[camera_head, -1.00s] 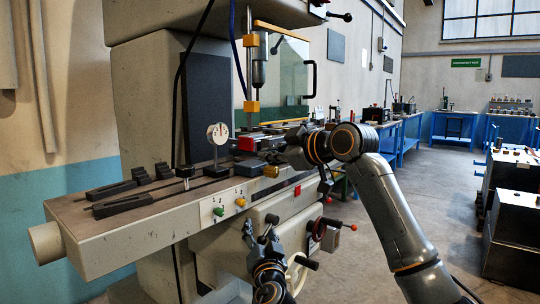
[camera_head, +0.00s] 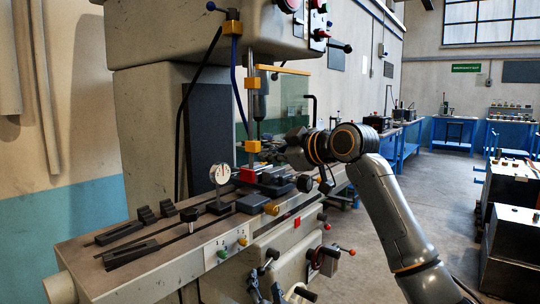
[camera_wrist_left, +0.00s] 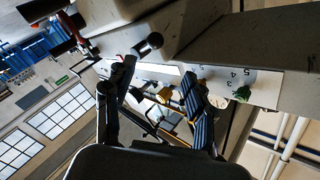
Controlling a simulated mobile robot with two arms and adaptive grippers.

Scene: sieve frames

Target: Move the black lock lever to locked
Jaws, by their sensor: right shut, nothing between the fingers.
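A black-knobbed lever (camera_wrist_left: 150,43) shows in the left wrist view, beyond the fingertips, close to the left-hand finger. Whether it touches that finger I cannot tell. In the head view a black knob (camera_head: 272,254) shows beside my left gripper (camera_head: 267,276), below the machine table front; I cannot tell if it is the same lever. My left gripper's two fingers also show spread in the left wrist view (camera_wrist_left: 155,100), with nothing held between them. My right gripper (camera_head: 284,152) is shut and empty by the vise area; its tips are partly hidden.
The milling machine table (camera_head: 165,255) runs along the front, with a dial gauge (camera_head: 220,174) and clamps on it. Green (camera_head: 222,253) and yellow knobs sit on its front. A red-knobbed handle (camera_head: 351,252) sticks out at right. The floor is open farther right.

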